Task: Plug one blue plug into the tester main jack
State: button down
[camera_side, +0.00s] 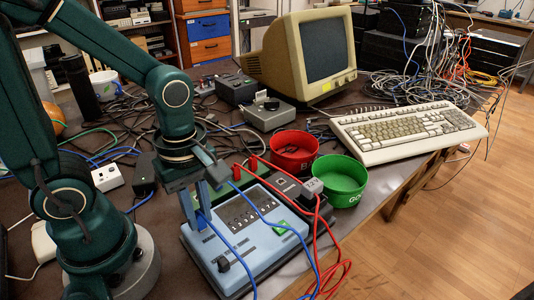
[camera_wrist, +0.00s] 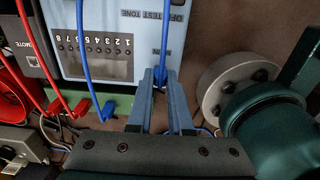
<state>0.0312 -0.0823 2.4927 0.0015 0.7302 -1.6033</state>
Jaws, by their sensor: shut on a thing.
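The light-blue tester (camera_side: 243,250) lies on the table in the side view, with a panel numbered 1 to 8. In the wrist view the tester (camera_wrist: 133,30) fills the upper middle, its MAIN label beside my fingertips. My gripper (camera_wrist: 161,82) is shut on a blue plug (camera_wrist: 159,76) at the tester's edge near that label. Its blue cable runs away over the tester. In the side view my gripper (camera_side: 196,215) points down at the tester's left end. The fingers hide the jack, so I cannot tell how far in the plug is. A second blue plug (camera_wrist: 107,111) sits by the green strip.
Red plugs (camera_side: 253,163) stand at the green strip (camera_side: 232,186) behind the tester. A dark box marked REMOTE adjoins the tester. A red bowl (camera_side: 293,152) and a green bowl (camera_side: 344,183) stand to the right. Loose red and blue cables cross the tester and hang off the front edge.

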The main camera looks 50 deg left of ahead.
jog(key=shift+f, duration=0.3)
jog(key=c, duration=0.8)
grip_release()
jog(key=shift+o, duration=0.2)
